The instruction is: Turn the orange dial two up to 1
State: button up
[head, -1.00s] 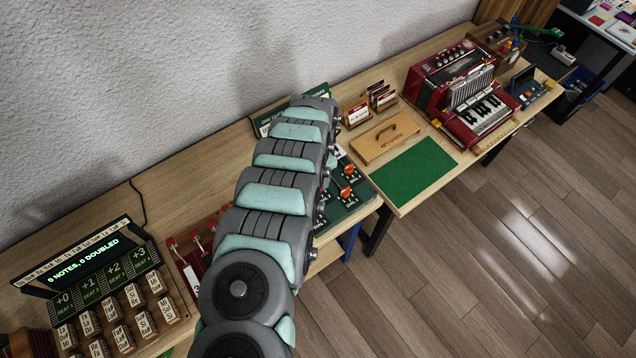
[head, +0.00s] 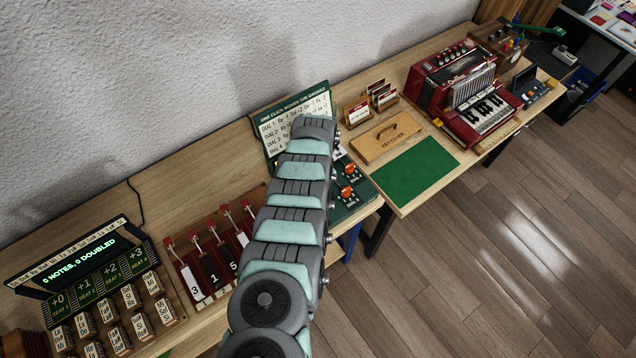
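The dark green dial panel (head: 361,187) lies on the table, partly covered by my arm. Two orange dials show at its right: an upper orange dial (head: 349,168) and a lower orange dial (head: 347,193). Their small labels are too fine to read surely, so I cannot tell whether either is dial two. Other dials may be hidden behind my arm. A green sign (head: 268,126) with lines headed by dial numbers stands behind the panel. My arm reaches over the panel's left part. My gripper is hidden beyond the arm's far end.
Left of the panel are red levers with numbered keys (head: 213,272) and a display (head: 75,262) reading "0 NOTES, 0 DOUBLED". To the right are a wooden key cover (head: 385,143), a bare green mat (head: 415,172), card holders (head: 357,112) and a red accordion (head: 450,80).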

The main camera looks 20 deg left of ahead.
grip_shut()
dwell(0.3)
jog(key=shift+n, duration=1.4)
jog(key=shift+d+n, duration=0.1)
jog(key=shift+n, duration=3)
